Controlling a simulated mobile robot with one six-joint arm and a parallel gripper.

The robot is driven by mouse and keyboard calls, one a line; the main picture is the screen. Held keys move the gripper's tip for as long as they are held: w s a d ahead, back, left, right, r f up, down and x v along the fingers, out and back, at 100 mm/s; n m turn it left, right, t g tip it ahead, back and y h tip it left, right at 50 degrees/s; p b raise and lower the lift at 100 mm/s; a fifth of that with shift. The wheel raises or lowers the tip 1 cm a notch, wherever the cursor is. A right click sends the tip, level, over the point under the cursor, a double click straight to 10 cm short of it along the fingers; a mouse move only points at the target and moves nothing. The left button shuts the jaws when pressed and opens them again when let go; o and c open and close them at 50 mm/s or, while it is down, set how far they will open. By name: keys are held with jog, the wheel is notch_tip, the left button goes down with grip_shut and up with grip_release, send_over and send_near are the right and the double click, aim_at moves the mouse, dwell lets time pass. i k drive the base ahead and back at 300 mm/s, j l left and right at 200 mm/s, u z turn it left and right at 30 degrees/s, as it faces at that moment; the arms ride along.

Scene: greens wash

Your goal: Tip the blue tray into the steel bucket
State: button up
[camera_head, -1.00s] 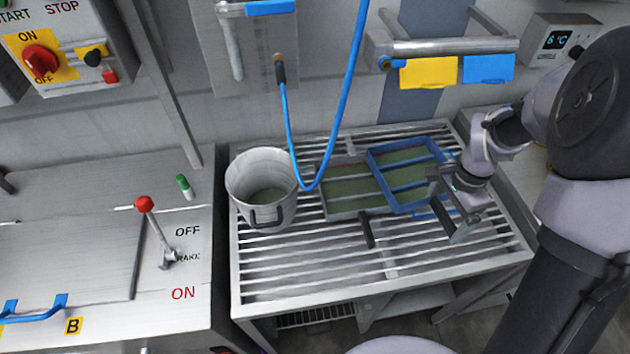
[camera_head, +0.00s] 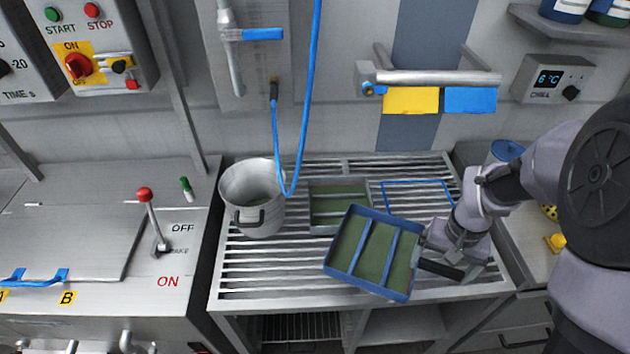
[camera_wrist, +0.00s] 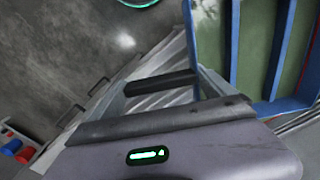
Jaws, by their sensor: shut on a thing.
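The blue tray (camera_head: 366,286), with blue dividers and green contents, is held above the slatted table, turned askew, its near edge lower in the head view. Its contents still lie between the dividers. My gripper (camera_head: 428,252) is at its right side and shut on it; the exact grip is partly hidden. In the wrist view the tray (camera_wrist: 275,108) fills the upper right, beside my fingers. The steel bucket (camera_head: 268,222) stands upright at the left of the table, apart from the tray. Its bottom is not clearly visible.
A grey tray (camera_head: 318,228) with green contents lies between the bucket and the blue tray. A blue outline (camera_head: 420,182) marks bare slats behind. The front slats (camera_head: 265,285) are clear.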

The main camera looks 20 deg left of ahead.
aim_at(251, 191)
jog(key=i+l+u, duration=0.15)
jog(key=l+u, duration=0.65)
jog(key=i+l+u, duration=0.1)
jog(key=u, duration=0.35)
jog(key=i+l+u, duration=0.15)
jog(key=u, duration=0.25)
jog(key=i+l+u, duration=0.1)
jog(key=u, duration=0.35)
jog(key=l+u, duration=0.25)
jog(key=u, duration=0.2)
